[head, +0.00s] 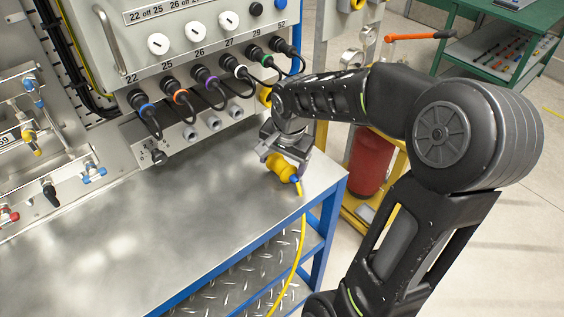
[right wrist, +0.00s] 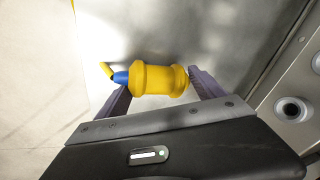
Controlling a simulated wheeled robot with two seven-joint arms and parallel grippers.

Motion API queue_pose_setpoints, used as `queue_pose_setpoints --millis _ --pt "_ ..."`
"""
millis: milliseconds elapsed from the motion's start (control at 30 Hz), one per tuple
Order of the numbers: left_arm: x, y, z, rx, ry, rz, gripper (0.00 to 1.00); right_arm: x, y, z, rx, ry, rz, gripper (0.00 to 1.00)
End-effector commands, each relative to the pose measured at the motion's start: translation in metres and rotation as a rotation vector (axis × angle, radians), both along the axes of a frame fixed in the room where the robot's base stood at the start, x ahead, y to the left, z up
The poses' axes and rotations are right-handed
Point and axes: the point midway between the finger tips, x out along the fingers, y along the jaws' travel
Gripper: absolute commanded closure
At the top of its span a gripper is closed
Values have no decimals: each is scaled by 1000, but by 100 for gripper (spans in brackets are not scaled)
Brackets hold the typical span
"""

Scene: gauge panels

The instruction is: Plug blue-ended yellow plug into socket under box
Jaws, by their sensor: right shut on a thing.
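My right gripper (head: 287,158) is shut on the yellow plug (head: 281,166) and holds it over the right end of the metal bench top. In the right wrist view the plug (right wrist: 160,79) lies across between the two fingers, with its blue end (right wrist: 121,77) to the left. A yellow cable (head: 302,225) runs from the blue end down past the bench edge. A row of grey sockets (head: 214,123) sits below the grey box (head: 200,45), behind and left of the plug, apart from it. A round socket (right wrist: 292,108) shows at right in the wrist view. My left gripper is out of view.
Black plugs with coloured rings (head: 182,95) and drooping cables hang along the box's lower edge, above the sockets. Valves and pipes (head: 45,140) stand at the left. The bench top (head: 150,225) is bare in the middle. A red cylinder (head: 370,160) stands beyond the bench.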

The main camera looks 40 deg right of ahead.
Motion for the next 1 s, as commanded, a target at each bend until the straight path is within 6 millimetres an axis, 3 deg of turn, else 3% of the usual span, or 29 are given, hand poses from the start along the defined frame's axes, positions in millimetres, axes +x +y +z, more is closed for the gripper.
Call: queue_pose_setpoints --millis 267,600,767,1000 --pt "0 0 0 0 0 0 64 0 0 0 0 0 0 0" --pt "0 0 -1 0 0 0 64 -1 0 3 0 1 -1 0" --pt "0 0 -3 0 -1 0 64 -4 1 19 -1 -3 -1 0" --pt "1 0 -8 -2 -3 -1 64 -13 5 58 -2 -5 0 0"
